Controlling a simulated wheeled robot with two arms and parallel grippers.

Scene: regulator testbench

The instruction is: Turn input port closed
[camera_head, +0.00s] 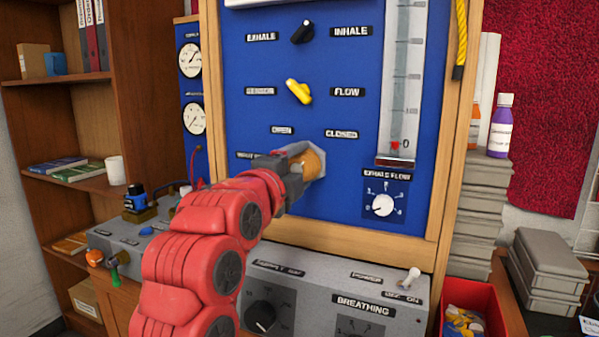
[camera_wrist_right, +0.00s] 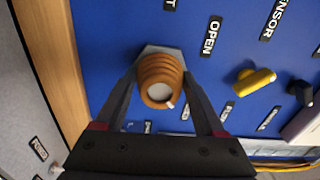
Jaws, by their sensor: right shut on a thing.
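The input port knob (camera_head: 316,161) is a ribbed orange-brown cylinder on a hexagonal metal base, low on the blue panel (camera_head: 250,105). It sits below the OPEN label (camera_head: 282,130) and the CLOSED label (camera_head: 341,134). My right gripper (camera_head: 304,160) reaches it from the left and is shut on it. In the right wrist view the two dark fingers press on opposite sides of the knob (camera_wrist_right: 161,76). A white mark shows on the knob's end face. The port's own label is partly hidden behind the gripper. My left gripper is out of view.
Above are a yellow selector (camera_head: 298,91) and a black knob (camera_head: 302,31). A grey control box (camera_head: 330,290) stands below. A bookshelf (camera_head: 75,110) is on the left.

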